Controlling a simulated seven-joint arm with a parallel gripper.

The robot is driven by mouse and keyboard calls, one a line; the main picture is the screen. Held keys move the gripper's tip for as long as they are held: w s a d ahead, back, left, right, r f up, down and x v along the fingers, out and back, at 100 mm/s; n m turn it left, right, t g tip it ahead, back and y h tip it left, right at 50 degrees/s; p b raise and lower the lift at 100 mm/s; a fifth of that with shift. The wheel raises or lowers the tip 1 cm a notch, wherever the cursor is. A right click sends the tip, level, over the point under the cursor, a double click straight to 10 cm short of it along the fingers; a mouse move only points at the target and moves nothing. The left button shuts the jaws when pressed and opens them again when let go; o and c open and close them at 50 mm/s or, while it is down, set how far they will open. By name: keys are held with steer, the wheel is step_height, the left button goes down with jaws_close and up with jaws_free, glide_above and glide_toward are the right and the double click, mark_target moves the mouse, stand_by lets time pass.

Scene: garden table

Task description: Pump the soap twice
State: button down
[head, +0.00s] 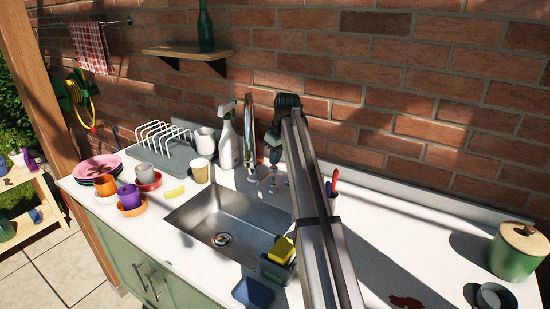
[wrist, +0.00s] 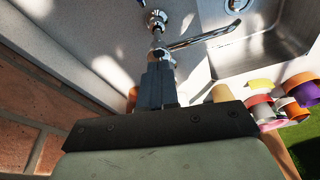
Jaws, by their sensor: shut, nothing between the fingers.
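My gripper (head: 274,157) is shut and empty, pointing down behind the sink, to the right of the tall faucet. In the wrist view its dark fingers (wrist: 160,78) are together. Small chrome fittings (head: 273,180) stand on the counter just under the fingertips. One of them looks like the soap pump, but its shape is too small to be sure. In the wrist view a chrome part (wrist: 162,54) shows right at the fingertips, partly hidden by them. I cannot tell whether they touch it.
The chrome faucet (head: 249,125) rises close to the left of my gripper. A white spray bottle (head: 228,142) stands farther left. The sink (head: 200,212) lies in front, with a yellow sponge (head: 283,249) at its right. The brick wall is close behind.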

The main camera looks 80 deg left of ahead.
steer(key=shift+d+x, duration=0.2)
steer(key=shift+x, duration=0.8)
stand_by(1.2)
steer(key=shift+v, duration=0.9)
steer(key=shift+x, duration=1.15)
stand_by(0.7)
steer(key=shift+w+r, duration=0.15)
steer(key=shift+a+v, duration=0.2)
steer(key=shift+v, duration=0.8)
steer(key=shift+r, duration=0.1)
steer(key=shift+s+a+v, duration=0.1)
steer(key=shift+a+v, duration=0.1)
steer(key=shift+v, duration=0.75)
steer(key=shift+s+a+v, duration=0.15)
steer(key=shift+a+v, duration=0.05)
steer(key=shift+v, duration=0.75)
steer(key=shift+s+a+v, duration=0.1)
steer(key=shift+a+v, duration=0.1)
steer(key=shift+v, duration=0.75)
steer(key=shift+s+r, duration=0.1)
steer(key=shift+r, duration=0.1)
